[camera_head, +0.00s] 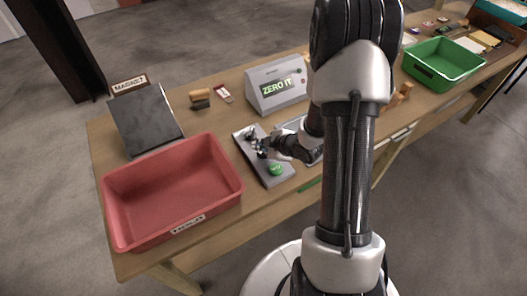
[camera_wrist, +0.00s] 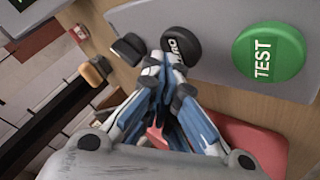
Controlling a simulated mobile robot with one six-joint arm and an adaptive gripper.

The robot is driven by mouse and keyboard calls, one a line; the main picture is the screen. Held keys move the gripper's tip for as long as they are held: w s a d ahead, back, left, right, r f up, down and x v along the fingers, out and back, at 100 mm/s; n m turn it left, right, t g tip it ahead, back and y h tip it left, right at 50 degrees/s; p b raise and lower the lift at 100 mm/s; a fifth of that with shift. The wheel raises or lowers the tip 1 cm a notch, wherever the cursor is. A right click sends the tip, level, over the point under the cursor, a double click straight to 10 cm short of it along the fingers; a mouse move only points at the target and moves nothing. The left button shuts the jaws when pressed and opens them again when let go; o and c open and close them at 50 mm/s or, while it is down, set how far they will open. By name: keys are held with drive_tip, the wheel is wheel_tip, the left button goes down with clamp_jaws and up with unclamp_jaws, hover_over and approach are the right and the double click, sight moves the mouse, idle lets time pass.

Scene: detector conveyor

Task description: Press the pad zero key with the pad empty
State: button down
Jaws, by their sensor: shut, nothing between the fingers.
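The grey key panel (camera_head: 244,141) lies on the table in the head view, with a round green TEST key (camera_head: 275,169) at its near end. The wrist view shows the TEST key (camera_wrist: 268,52) at right, a round black key (camera_wrist: 181,46) with rotated lettering I cannot read surely, and a smaller dark key (camera_wrist: 127,49). My gripper (camera_wrist: 164,72) is shut and empty, its tips close to the lettered black key; contact cannot be told. In the head view my gripper (camera_head: 261,148) is over the panel's middle. The detector box (camera_head: 282,98) behind reads "ZERO IT". A tray-like surface beside the panel is largely hidden by my arm.
A red bin (camera_head: 225,204) stands left of the panel, close to it. A dark slab (camera_head: 146,119) by the MAGNET sign (camera_head: 129,85) stands behind the bin. A wood-handled block (camera_head: 200,98) and a red tag (camera_head: 223,93) lie farther back. A green bin (camera_head: 443,63) stands at right.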

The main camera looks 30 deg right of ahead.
sight(262, 153)
drive_tip(key=shift+f+b, duration=0.45)
idle(0.4)
idle(0.3)
drive_tip(key=shift+r+p, duration=0.65)
drive_tip(key=shift+r, duration=0.2)
drive_tip(key=shift+r, duration=0.1)
wheel_tip(262, 153, up, 5)
drive_tip(key=p, duration=0.4)
idle(0.6)
